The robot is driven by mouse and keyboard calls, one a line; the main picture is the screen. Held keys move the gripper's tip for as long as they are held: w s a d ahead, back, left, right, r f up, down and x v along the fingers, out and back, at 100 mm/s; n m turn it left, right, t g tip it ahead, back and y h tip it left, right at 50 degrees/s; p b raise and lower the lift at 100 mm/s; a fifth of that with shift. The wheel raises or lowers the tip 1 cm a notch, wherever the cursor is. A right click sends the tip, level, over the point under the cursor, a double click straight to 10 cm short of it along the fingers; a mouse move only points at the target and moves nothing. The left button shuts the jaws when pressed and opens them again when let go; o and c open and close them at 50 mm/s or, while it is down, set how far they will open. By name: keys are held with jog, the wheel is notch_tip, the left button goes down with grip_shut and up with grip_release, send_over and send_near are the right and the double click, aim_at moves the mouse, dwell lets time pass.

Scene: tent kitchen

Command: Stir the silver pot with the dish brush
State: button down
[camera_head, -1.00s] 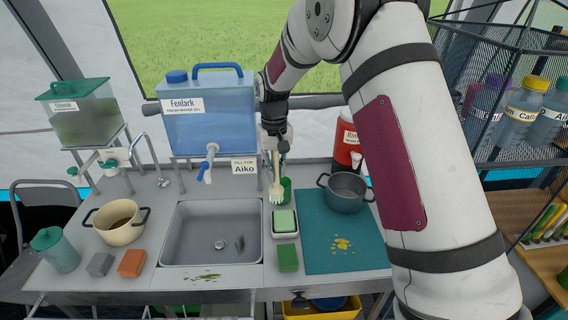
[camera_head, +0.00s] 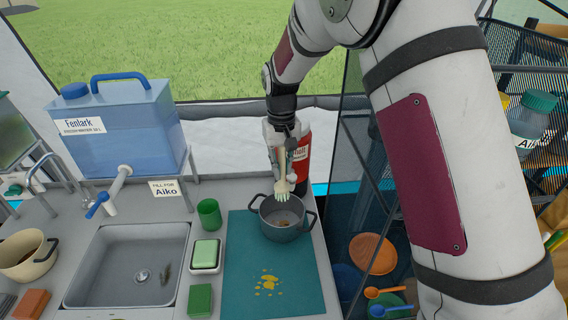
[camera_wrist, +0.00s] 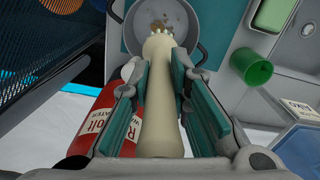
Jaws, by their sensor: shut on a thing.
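The silver pot (camera_head: 287,233) is a grey two-handled pot on the back right of the teal mat, with a small brownish patch on its inner bottom. My gripper (camera_head: 286,158) is above the pot's back rim, shut on the cream handle of the dish brush (camera_head: 283,186). The brush hangs head down, its pale bristles at or just above the back rim; I cannot tell whether they are inside. In the wrist view, the brush handle (camera_wrist: 158,105) runs between the teal finger pads toward the pot (camera_wrist: 192,22), hiding part of it.
A green cup (camera_head: 209,214) and a soap tray (camera_head: 205,254) are left of the mat (camera_head: 240,285), which has yellow crumbs. The sink (camera_head: 125,265) is farther left. A mesh rack (camera_head: 350,190) stands right of the counter.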

notch_tip(320, 180, down, 13)
jog(key=b, duration=0.2)
jog(key=shift+r, duration=0.15)
dwell(1.0)
jog(key=shift+a, duration=0.15)
dwell(0.3)
